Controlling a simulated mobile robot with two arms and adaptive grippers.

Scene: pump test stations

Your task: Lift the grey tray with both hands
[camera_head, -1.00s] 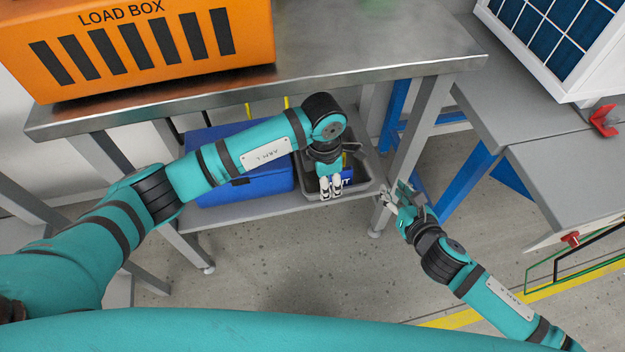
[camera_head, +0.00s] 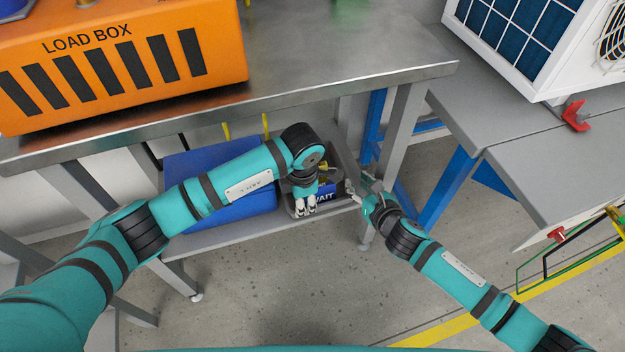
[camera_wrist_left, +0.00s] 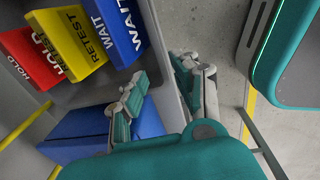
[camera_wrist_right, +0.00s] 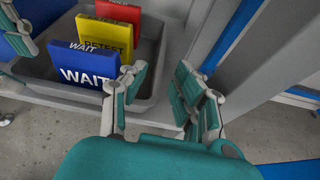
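The grey tray (camera_head: 347,158) sits on the bench's lower shelf. It holds a blue WAIT block (camera_wrist_right: 85,68), a yellow RETEST block (camera_wrist_right: 105,38) and a red HOLD block (camera_wrist_left: 30,58). My left gripper (camera_head: 306,205) is at the tray's left front, partly covering it; its fingers are apart in the left wrist view (camera_wrist_left: 160,85). My right gripper (camera_head: 368,190) is at the tray's right end. In the right wrist view its fingers (camera_wrist_right: 162,78) are apart, on either side of the tray's end wall in the picture; contact cannot be told.
A blue box (camera_head: 215,205) stands on the shelf left of the tray. A grey bench leg (camera_head: 402,130) rises close to my right gripper. The benchtop with the orange load box (camera_head: 120,65) overhangs the shelf. The floor in front is clear.

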